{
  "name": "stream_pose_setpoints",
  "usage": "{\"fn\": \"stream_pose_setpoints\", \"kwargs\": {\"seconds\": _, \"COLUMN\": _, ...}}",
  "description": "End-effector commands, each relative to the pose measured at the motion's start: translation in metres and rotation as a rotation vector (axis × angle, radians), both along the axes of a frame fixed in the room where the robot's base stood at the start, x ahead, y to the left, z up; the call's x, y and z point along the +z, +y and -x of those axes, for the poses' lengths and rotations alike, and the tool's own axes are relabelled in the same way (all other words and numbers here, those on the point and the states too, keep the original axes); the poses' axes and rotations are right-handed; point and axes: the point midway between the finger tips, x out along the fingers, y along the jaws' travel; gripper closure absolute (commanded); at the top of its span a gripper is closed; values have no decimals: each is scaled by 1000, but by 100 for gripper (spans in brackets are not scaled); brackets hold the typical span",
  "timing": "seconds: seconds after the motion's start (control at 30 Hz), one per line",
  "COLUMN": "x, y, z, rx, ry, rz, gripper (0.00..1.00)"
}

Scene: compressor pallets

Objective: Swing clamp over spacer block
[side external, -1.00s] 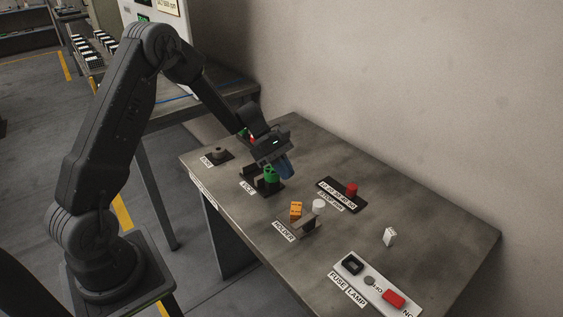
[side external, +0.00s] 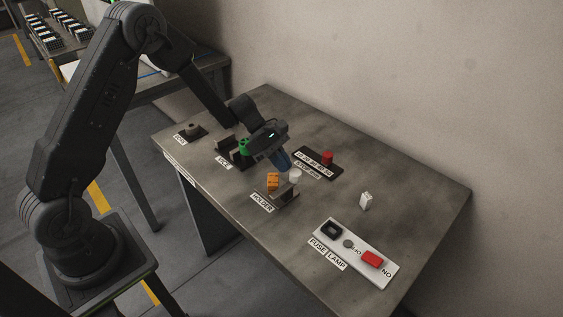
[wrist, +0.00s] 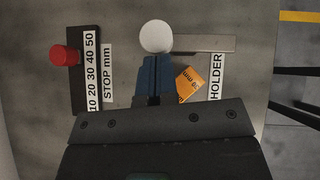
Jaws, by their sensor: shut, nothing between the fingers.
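An orange block (side external: 272,181) with printed marks, apparently the spacer block, stands at the grey holder (side external: 290,193). In the wrist view the orange block (wrist: 188,86) looks turned and is partly hidden by my gripper. A white round-topped knob (side external: 295,174) stands beside the holder; the wrist view shows its top (wrist: 156,36). I cannot tell whether this is the clamp's handle. My gripper (side external: 285,163) has blue fingers, shut and empty, just behind the white knob. In the wrist view the fingertips (wrist: 155,58) meet the knob's outline; contact is unclear.
A green part (side external: 243,146) sits at the dark vice (side external: 224,148). A red knob (side external: 327,158) stands on the stop scale (side external: 317,168). A white block (side external: 366,201) and the fuse-lamp panel (side external: 350,262) are to the right. The table between holder and panel is clear.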

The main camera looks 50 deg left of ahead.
Motion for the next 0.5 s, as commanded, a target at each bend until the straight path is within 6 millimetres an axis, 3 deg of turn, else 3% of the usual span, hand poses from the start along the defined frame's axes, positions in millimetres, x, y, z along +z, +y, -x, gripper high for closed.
{"fn": "stream_pose_setpoints", "kwargs": {"seconds": 0.5, "x": 0, "y": -2, "z": -4, "rx": -83, "ry": 0, "rz": 0, "gripper": 100}}
